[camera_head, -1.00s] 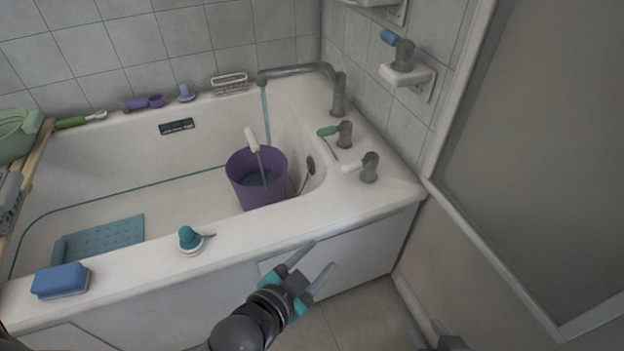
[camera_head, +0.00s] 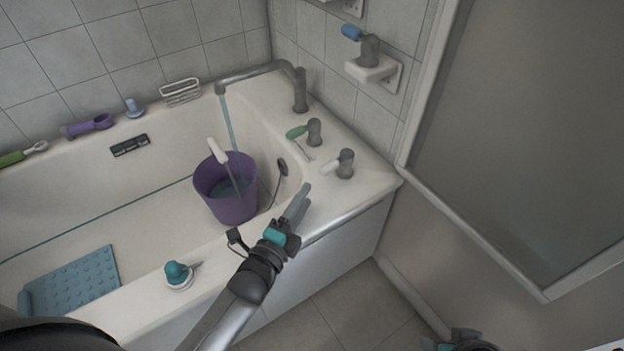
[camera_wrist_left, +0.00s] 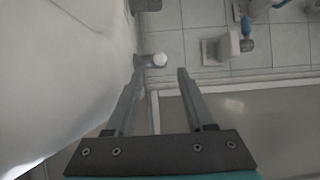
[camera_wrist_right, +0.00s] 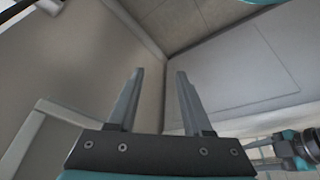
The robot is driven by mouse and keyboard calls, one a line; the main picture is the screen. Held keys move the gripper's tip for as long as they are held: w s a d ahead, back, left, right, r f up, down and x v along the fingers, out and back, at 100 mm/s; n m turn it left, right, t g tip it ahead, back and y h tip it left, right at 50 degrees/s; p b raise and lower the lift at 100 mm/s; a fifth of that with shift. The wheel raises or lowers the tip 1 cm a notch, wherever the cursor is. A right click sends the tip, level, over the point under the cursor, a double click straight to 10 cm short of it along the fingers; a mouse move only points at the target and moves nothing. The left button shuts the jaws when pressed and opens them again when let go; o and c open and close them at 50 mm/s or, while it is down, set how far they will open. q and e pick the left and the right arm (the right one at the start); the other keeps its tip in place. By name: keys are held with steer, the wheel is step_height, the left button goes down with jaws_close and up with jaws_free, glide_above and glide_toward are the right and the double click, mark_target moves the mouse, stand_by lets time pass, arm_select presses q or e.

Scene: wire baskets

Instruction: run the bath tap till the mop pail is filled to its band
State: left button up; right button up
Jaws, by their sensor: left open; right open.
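The purple mop pail (camera_head: 230,203) stands upright in the bath, below the grey tap spout (camera_head: 255,75). A thin water stream (camera_head: 229,125) falls from the spout to the pail. Water (camera_head: 232,188) shows inside, below the rim; I cannot make out a band. A green-lever handle (camera_head: 314,132) and a white-lever handle (camera_head: 345,163) stand on the bath's corner. My left gripper (camera_head: 300,203) is open and empty by the bath's front rim, short of the white lever. In the left wrist view a white lever end (camera_wrist_left: 160,60) shows between the fingertips. My right gripper (camera_wrist_right: 158,75) is open and empty, low, away from the bath.
A teal-topped object (camera_head: 177,274) sits on the front rim, left of my left arm. A blue mat (camera_head: 75,285) lies in the bath. A wire rack (camera_head: 180,91) and purple item (camera_head: 87,125) are on the back ledge. A glass panel (camera_head: 530,130) bounds the right side.

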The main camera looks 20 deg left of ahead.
mark_target(320, 173)
arm_select(q)
steer(key=shift+w+d+b, duration=0.1)
steer(key=shift+w+b, duration=0.2)
steer(key=shift+w, duration=0.45)
steer(key=shift+w+d+b, duration=0.15)
steer(key=shift+w+b, duration=0.35)
steer(key=shift+w, duration=0.5)
steer(key=shift+w+d+b, duration=0.1)
steer(key=shift+w+b, duration=0.45)
steer(key=shift+w, duration=0.4)
steer(key=shift+w+d+b, duration=0.1)
steer(key=shift+w+b, duration=0.4)
steer(key=shift+w, duration=0.55)
arm_select(e)
steer(key=w+a+r+t+y, duration=0.2)
steer(key=w+a+t, duration=0.2)
steer(key=a, duration=0.1)
steer(key=shift+n, duration=0.3)
steer(key=shift+w, duration=0.1)
